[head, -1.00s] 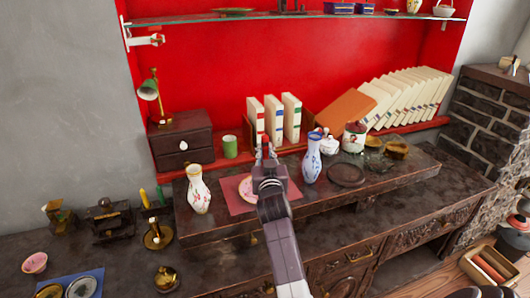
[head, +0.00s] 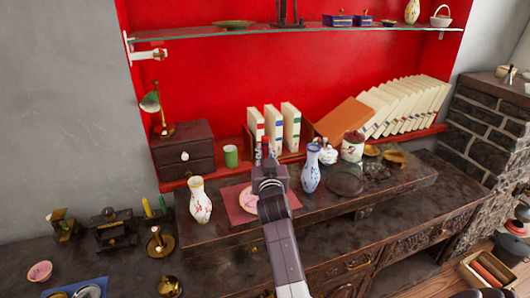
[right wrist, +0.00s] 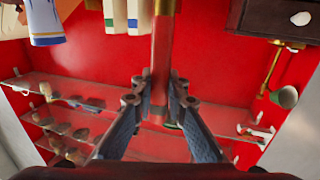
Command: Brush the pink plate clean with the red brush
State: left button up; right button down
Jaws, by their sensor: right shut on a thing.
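The pink plate (head: 247,202) lies on a dark red mat (head: 238,216) on the raised part of the desk. My right gripper (head: 266,158) is in front of it in the head view and hides its right part. In the right wrist view my right gripper (right wrist: 157,104) is shut on the red brush (right wrist: 161,60), whose red handle runs between the fingers with a gold band at the top edge. The brush's bristles are not visible, so I cannot tell whether they touch the plate. My left gripper is not in view.
A white flowered vase (head: 200,200) stands left of the mat and a blue-white vase (head: 311,168) right of it. Books (head: 290,127), a green cup (head: 231,156) and a drawer box (head: 184,152) stand behind. A glass shelf (head: 220,32) crosses above. The desk's front right is clear.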

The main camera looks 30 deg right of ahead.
jog(key=shift+f, duration=0.25)
notch_tip(320, 180, down, 7)
jog(key=w+d+b, duration=0.1)
jog(key=b, duration=0.4)
jog(key=shift+d+r, duration=0.15)
jog(key=shift+d, duration=0.05)
dwell(0.3)
jog(key=shift+f+b, duration=1)
jog(key=shift+b, duration=0.05)
dwell(0.4)
